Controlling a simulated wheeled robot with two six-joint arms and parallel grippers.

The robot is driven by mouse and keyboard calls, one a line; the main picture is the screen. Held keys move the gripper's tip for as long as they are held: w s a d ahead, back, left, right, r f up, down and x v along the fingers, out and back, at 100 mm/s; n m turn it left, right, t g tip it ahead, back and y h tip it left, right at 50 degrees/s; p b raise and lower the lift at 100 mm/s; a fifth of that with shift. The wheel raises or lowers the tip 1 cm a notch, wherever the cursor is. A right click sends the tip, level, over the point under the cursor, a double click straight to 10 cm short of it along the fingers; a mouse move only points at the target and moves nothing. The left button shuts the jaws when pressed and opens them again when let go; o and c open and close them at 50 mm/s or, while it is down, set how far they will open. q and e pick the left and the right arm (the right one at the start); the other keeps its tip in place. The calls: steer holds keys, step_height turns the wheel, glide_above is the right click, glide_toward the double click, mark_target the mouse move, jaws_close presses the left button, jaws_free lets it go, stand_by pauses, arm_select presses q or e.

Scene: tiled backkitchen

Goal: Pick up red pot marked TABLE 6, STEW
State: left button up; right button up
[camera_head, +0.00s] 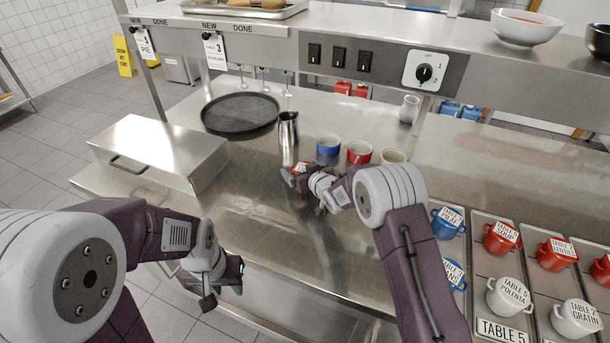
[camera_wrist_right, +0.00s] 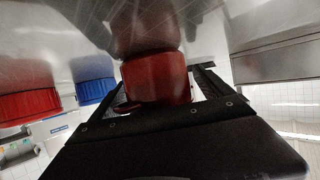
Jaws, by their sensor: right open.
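A red pot (camera_head: 301,168) with a white label stands on the steel counter, mostly hidden by my right gripper (camera_head: 297,180); the label is too small to read. In the right wrist view the red pot (camera_wrist_right: 155,78) sits between the two open fingers of my right gripper (camera_wrist_right: 160,90), one on each side. Its handle shows at the lower left there. I cannot tell whether the fingers touch the pot. My left gripper (camera_head: 222,285) hangs in front of the counter's edge, away from the pot; its jaw opening is unclear.
Blue (camera_head: 328,147), red (camera_head: 359,153) and cream (camera_head: 393,157) pots stand just behind. A metal pitcher (camera_head: 288,130), black round tray (camera_head: 240,113) and steel box (camera_head: 160,150) are to the left. Labelled pots fill trays (camera_head: 505,326) at right. A shelf (camera_head: 290,52) overhangs behind.

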steer(key=c, duration=1.8)
step_height(320, 180, up, 12)
steer(key=shift+f+p, duration=0.25)
steer(key=shift+p, duration=0.45)
step_height(320, 180, up, 7)
steer(key=p, duration=0.2)
steer(key=shift+f+p, duration=0.15)
steer(key=shift+p, duration=0.25)
